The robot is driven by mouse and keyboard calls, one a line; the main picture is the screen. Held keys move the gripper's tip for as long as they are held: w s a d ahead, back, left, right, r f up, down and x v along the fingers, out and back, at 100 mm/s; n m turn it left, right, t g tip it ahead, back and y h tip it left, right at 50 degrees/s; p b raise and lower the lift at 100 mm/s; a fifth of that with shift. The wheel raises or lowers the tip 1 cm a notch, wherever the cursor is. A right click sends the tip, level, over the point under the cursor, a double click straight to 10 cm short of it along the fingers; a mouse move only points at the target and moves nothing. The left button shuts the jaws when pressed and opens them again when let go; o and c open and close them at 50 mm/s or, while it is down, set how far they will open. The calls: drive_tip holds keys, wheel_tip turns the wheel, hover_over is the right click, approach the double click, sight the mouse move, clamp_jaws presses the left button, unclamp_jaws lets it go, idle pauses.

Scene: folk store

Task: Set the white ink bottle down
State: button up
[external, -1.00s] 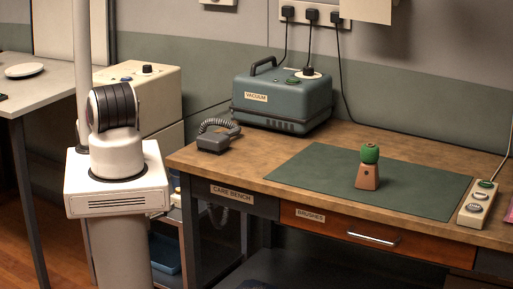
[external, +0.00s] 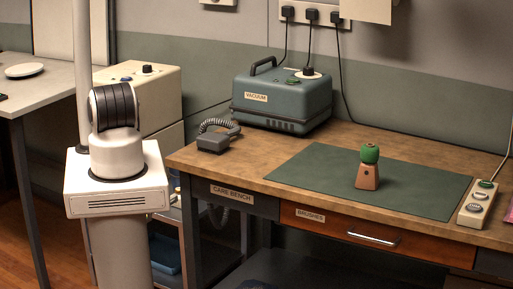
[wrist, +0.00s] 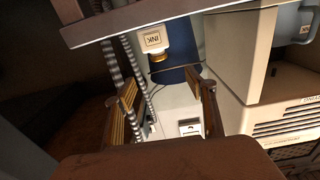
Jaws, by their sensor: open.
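The white ink bottle (wrist: 152,36) shows at the top middle of the wrist view, with an INK label and a golden-brown cap pointing down in the picture. It is by a dark board edge (wrist: 100,30). My gripper (wrist: 165,82) is open, with its two brown fingers apart and nothing seen held between them. The bottle lies beyond the fingertips and looks clear of them. The bottle's far side is hidden, and I cannot tell exactly how it rests. Neither my gripper nor the bottle shows in the external view.
In the wrist view, ribbed hoses (wrist: 133,75) run close to the left finger, and a pale cabinet (wrist: 232,60) stands at right. In the external view, a green mat (external: 310,178) on the bench holds a green-topped brown object (external: 368,175), near a vacuum unit (external: 283,100).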

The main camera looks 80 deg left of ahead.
drive_tip(key=shift+w+a+r+h, duration=0.4)
drive_tip(key=shift+w+a+r, duration=0.25)
drive_tip(key=shift+a+r, duration=0.2)
drive_tip(key=shift+w+a+g, duration=0.25)
drive_tip(key=shift+a+g, duration=0.1)
drive_tip(key=shift+g, duration=0.05)
drive_tip(key=shift+w+a+h, duration=0.1)
drive_tip(key=shift+a+h, duration=0.05)
drive_tip(key=shift+h, duration=0.25)
drive_tip(key=shift+f+g, duration=0.35)
drive_tip(key=shift+g, duration=0.25)
drive_tip(key=shift+s+d+f+n+g+h, duration=0.1)
drive_tip(key=shift+s+d+f+g+h, duration=0.15)
drive_tip(key=shift+f, duration=0.25)
drive_tip(key=shift+s+d+f+n+g+h, duration=0.15)
drive_tip(key=shift+d+f+g+h, duration=0.15)
drive_tip(key=shift+f, duration=0.15)
drive_tip(key=shift+s+d+f+n+g+h, duration=0.1)
drive_tip(key=shift+s+d+f+g+h, duration=0.15)
drive_tip(key=shift+f, duration=0.25)
drive_tip(key=shift+a, duration=0.1)
drive_tip(key=shift+x, duration=1.3)
drive_tip(key=shift+w, duration=0.1)
